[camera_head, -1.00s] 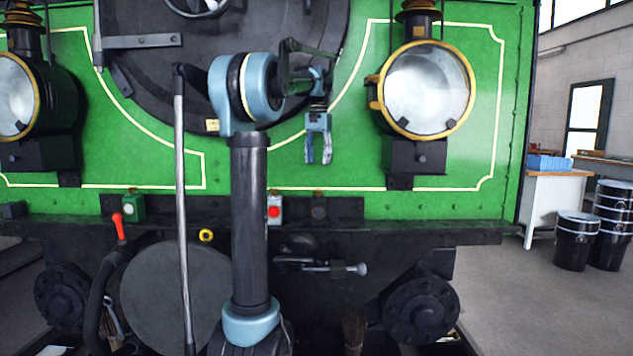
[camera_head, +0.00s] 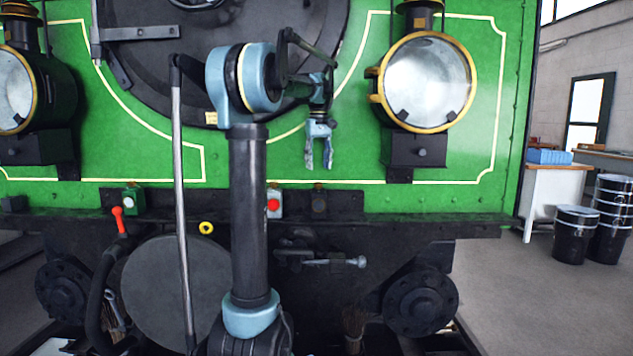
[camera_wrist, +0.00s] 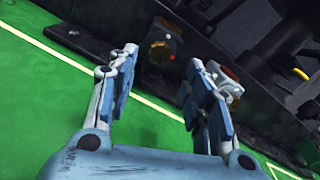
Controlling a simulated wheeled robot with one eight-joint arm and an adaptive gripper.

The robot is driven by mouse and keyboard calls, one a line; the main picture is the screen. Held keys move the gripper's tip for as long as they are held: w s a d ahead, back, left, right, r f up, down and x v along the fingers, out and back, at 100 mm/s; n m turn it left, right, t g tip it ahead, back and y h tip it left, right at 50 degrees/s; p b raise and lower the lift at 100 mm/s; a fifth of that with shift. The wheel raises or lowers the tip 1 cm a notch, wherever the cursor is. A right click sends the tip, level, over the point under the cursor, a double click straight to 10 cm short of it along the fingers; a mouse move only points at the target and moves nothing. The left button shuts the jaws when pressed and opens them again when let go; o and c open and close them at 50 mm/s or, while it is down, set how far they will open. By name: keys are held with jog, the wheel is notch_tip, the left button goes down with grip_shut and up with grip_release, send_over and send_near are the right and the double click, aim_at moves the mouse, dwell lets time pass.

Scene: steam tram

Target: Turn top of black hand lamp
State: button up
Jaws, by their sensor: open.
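The black hand lamp (camera_head: 319,203) stands on the dark ledge at the tram's front, right of a pale hand lamp (camera_head: 274,204) with a red lens. Its dark front is hard to make out. In the wrist view the black lamp (camera_wrist: 160,53), with a brownish round top and a small red spot, shows between and beyond the fingertips. My gripper (camera_head: 318,166) hangs fingers-down above the black lamp, open and empty, apart from it. In the wrist view my gripper (camera_wrist: 163,60) has both fingers spread, and the right finger partly hides the pale lamp (camera_wrist: 227,72).
A green hand lamp (camera_head: 132,199) stands further left on the ledge (camera_head: 400,228). A large brass-rimmed headlamp (camera_head: 428,82) juts out right of my gripper. The green tram front (camera_head: 470,150) is close behind. Black drums (camera_head: 574,236) stand far right.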

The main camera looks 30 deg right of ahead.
aim_at(318, 183)
jog(key=shift+f, duration=3.35)
jog(key=c, duration=1.1)
